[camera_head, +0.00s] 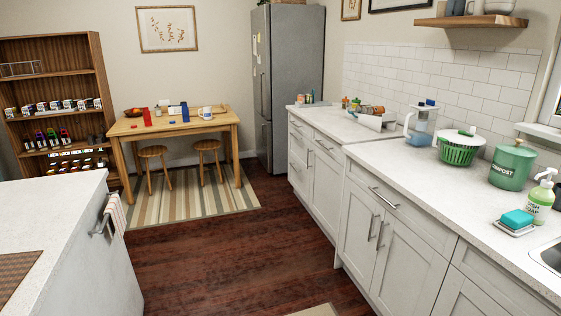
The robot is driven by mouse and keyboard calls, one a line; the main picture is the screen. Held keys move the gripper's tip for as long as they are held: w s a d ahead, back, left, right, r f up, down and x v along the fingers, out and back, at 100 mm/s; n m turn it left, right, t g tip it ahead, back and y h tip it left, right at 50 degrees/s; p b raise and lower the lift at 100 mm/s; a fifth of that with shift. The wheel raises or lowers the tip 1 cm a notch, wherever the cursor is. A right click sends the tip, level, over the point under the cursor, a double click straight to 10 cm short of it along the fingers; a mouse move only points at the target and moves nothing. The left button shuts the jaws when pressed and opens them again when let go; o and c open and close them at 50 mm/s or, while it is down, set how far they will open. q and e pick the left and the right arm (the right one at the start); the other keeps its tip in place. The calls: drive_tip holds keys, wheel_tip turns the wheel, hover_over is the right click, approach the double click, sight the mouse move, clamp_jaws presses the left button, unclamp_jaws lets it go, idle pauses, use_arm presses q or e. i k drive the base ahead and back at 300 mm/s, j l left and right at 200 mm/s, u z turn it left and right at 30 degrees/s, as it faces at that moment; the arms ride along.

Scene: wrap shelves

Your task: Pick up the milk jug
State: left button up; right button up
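I cannot make out a clear milk jug from here. A clear pitcher with a blue lid and blue base (421,125) stands upright on the right counter. A small white vessel (205,112) stands on the far wooden table, too small to tell what it is. The tall grey fridge (295,85) at the back is shut, so its inside is hidden. Neither of my grippers is in this view.
The right counter (385,160) also holds a green colander (459,149), a green compost bin (512,167) and a soap bottle (540,197). A white island (75,240) stands at left. Two stools (152,153) are by the table (165,127). The wooden floor (215,260) between is clear.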

sight(208, 110)
drive_tip(key=i+j+u, duration=0.1)
drive_tip(key=i+u, duration=0.25)
drive_tip(key=i, duration=0.55)
drive_tip(key=i+l+u, duration=0.2)
drive_tip(key=i+u, duration=0.2)
drive_tip(key=i, duration=0.5)
